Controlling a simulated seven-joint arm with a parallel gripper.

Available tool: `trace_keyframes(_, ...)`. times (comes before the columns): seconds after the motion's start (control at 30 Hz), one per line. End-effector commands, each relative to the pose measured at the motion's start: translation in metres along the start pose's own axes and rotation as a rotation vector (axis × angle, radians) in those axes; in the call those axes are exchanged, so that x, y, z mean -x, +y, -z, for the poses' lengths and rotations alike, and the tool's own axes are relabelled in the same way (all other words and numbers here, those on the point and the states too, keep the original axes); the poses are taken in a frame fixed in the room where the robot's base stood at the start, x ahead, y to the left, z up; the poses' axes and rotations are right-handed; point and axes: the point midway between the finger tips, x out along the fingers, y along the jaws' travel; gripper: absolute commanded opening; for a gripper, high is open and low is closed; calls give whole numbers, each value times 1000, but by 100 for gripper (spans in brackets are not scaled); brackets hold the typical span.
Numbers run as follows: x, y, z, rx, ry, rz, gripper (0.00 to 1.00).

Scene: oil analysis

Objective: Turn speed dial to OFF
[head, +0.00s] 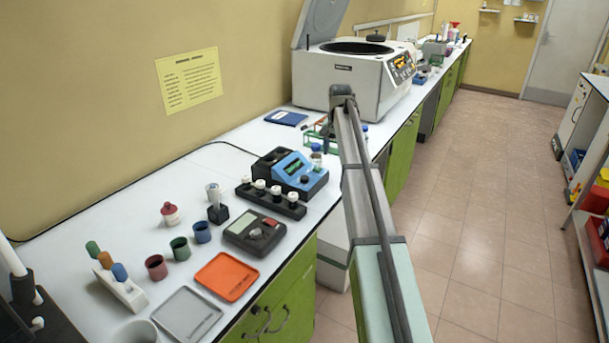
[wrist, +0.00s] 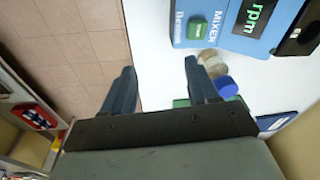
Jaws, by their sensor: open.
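The blue mixer (head: 285,160) stands on the white bench in the middle of the head view, with a green-lit display. A small dark round knob (head: 304,180) shows on its front, too small to read a setting. In the wrist view the mixer's blue face (wrist: 225,35) fills the top right, with "MIXER" and "rpm" lettering and a green button (wrist: 196,27). No dial is clear there. My gripper (wrist: 157,70) is open and empty, its fingers over the bench edge, apart from the mixer.
A dark rack of white-capped bottles (head: 270,198) is before the mixer. A grey balance (head: 254,231) and orange tray (head: 226,276) lie nearer; a centrifuge (head: 345,75) stands behind.

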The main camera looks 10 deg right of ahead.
Motion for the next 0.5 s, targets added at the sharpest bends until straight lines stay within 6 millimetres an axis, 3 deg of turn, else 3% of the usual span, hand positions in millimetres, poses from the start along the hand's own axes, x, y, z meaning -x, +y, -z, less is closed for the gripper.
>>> trace_keyframes(0.03,16,-22,-14,4,-22,-6,59)
trace_keyframes(0.2,57,-65,-55,-3,-90,-36,59)
trace_keyframes(0.37,73,-82,-75,-8,-120,-53,59)
trace_keyframes(0.5,70,-84,-80,-9,-126,-57,59)
